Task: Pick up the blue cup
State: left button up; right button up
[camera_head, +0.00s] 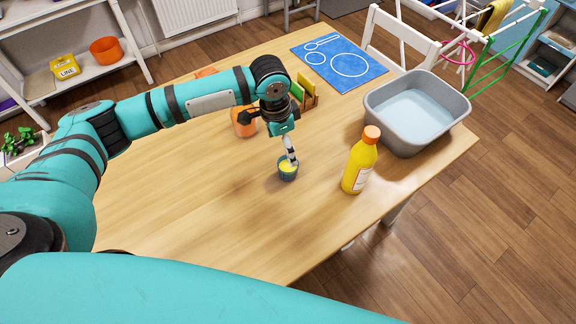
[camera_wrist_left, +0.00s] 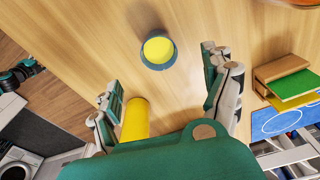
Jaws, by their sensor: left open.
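The blue cup (camera_head: 288,174) is small, dark blue-teal, and stands upright on the wooden table with yellow inside. In the left wrist view the cup (camera_wrist_left: 158,64) is seen from above, beyond the fingertips and roughly between their lines. My left gripper (camera_head: 290,155) points down over the cup, and its fingers overlap the rim in the head view. In the left wrist view the gripper (camera_wrist_left: 161,70) has its fingers wide apart with nothing between the tips. I cannot tell the exact gap to the cup. My right gripper is not in view.
A yellow bottle (camera_head: 359,165) with an orange cap stands right of the cup. A grey basin (camera_head: 459,104) is behind it. An orange container (camera_head: 243,124), a wooden rack (camera_head: 309,101) and a blue mat (camera_head: 338,62) are farther back. The table's front left is clear.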

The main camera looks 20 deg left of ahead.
pick_arm(q)
send_near(288, 168)
jog(key=shift+s+d+f, duration=0.35)
jog(key=shift+d+f, duration=0.05)
jog(key=shift+d, duration=0.05)
jog(key=shift+f, duration=0.45)
jog(key=f, duration=0.2)
jog(key=f+p, duration=0.1)
jog(key=f, duration=0.1)
jog(key=shift+s+d+f, duration=0.15)
jog(key=shift+d, duration=0.1)
jog(key=shift+f, duration=0.45)
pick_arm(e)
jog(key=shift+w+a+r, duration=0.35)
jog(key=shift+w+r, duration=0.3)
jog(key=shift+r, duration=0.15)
pick_arm(q)
jog(key=c, duration=1.3)
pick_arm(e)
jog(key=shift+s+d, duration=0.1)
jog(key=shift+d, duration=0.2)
